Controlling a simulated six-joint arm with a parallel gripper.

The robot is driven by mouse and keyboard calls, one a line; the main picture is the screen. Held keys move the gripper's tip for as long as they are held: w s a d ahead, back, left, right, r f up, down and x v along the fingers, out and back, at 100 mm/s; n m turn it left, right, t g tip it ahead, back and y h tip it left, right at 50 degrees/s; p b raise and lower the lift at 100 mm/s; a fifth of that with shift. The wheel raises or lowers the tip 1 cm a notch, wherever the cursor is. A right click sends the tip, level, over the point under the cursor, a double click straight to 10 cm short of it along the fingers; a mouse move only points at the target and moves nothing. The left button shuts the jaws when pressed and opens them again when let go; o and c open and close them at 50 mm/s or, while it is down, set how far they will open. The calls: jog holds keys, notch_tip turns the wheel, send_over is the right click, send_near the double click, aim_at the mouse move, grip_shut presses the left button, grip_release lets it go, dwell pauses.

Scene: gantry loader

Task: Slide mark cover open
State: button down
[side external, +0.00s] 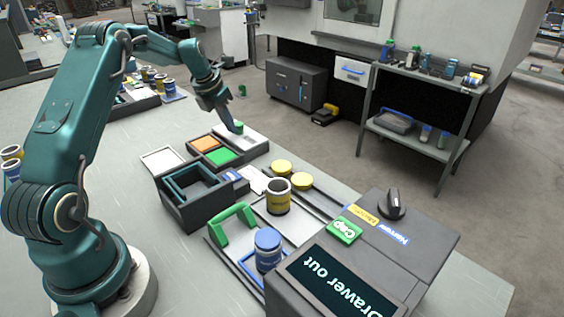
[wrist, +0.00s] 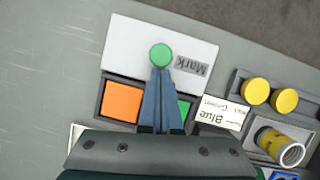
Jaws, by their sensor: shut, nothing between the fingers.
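The mark cover (wrist: 135,48) is a flat white plate with a green round knob (wrist: 161,56) and a "Mark" label (wrist: 191,65). It also shows in the side view (side external: 246,138). It lies beside the orange pad (wrist: 122,101) and the green pad (wrist: 184,110), which are both exposed. My gripper (wrist: 161,72) is shut and empty, with its fingertips right at the pad side of the knob. Whether they touch it I cannot tell. In the side view my gripper (side external: 233,128) reaches down to the knob. The fingers hide part of the green pad.
A dark open box (side external: 188,212) stands near the pads. Two yellow buttons (side external: 291,174), a yellow jar (side external: 278,197), a blue-lidded jar (side external: 268,249), a green handle (side external: 232,225) and a console reading "Drawer out" (side external: 340,285) are toward the front. Bare table lies beyond the cover.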

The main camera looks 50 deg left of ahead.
jog(key=shift+s+d+r, duration=0.1)
jog(key=shift+s+d, duration=0.1)
jog(key=shift+s, duration=0.85)
jog(key=shift+s+d+r, duration=0.1)
jog(key=shift+s+d, duration=0.1)
jog(key=shift+s, duration=0.8)
jog(key=a+v, duration=0.1)
jog(key=v, duration=0.8)
jog(key=s+d+r+m+t, duration=0.1)
jog(key=d+r+m, duration=0.4)
jog(key=d, duration=0.4)
jog(key=s+d+r+m+t, duration=0.1)
jog(key=s+d+r+m, duration=0.15)
jog(key=d+m, duration=0.55)
jog(key=s+d+f+m, duration=0.3)
jog(key=s+m, duration=0.3)
jog(key=m, duration=0.6)
jog(key=s+d+f+m, duration=0.3)
jog(key=s+d+m, duration=0.2)
jog(key=m, duration=0.8)
jog(key=shift+s+g+h, duration=0.4)
jog(key=shift+s, duration=0.1)
